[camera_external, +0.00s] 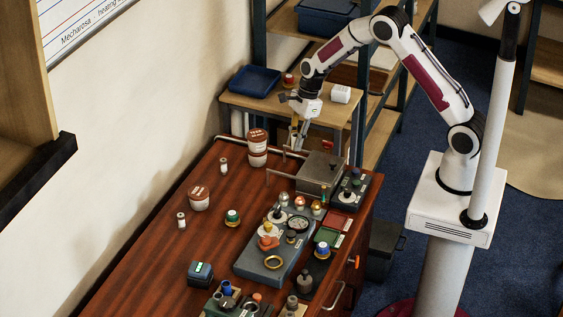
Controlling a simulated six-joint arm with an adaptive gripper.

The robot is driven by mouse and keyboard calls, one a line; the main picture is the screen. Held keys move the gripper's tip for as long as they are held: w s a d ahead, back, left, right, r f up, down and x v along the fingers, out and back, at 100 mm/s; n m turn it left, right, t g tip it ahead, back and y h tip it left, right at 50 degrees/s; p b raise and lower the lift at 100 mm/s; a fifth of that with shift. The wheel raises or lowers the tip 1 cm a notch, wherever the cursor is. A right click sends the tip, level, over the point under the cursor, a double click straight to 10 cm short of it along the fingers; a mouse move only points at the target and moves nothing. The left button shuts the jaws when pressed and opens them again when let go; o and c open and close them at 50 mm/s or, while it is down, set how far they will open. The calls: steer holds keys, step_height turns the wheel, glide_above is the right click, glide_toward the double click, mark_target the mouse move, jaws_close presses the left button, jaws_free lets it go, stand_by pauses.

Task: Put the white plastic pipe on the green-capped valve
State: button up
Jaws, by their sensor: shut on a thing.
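My gripper (297,146) points down over the far end of the wooden workbench, near the metal rail. It is shut on a small pale piece, which looks like the white plastic pipe (302,130); the fingers hide much of it. A valve with a green cap (232,216) stands upright on the bare wood near the middle of the bench. My gripper is well behind it and to its right, apart from it.
The workbench (150,262) carries two brown-and-white jars (257,150) and (199,199), small white bottles (223,165), a grey box (319,172) and a dark fixture with parts (262,270). A blue-capped part (322,251) stands right. Wood around the green-capped valve is clear.

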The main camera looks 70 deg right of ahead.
steer(key=a+n, duration=0.1)
steer(key=a, duration=0.6)
step_height(320, 180, up, 6)
steer(key=f+m, duration=0.1)
steer(key=m, duration=0.2)
glide_above(232, 213)
steer(key=shift+r+m+t, duration=0.2)
steer(key=shift+m+t, duration=0.1)
steer(key=shift+t, duration=0.1)
steer(key=shift+f, duration=0.1)
steer(key=shift+f, duration=3.05)
steer(key=shift+f, duration=0.1)
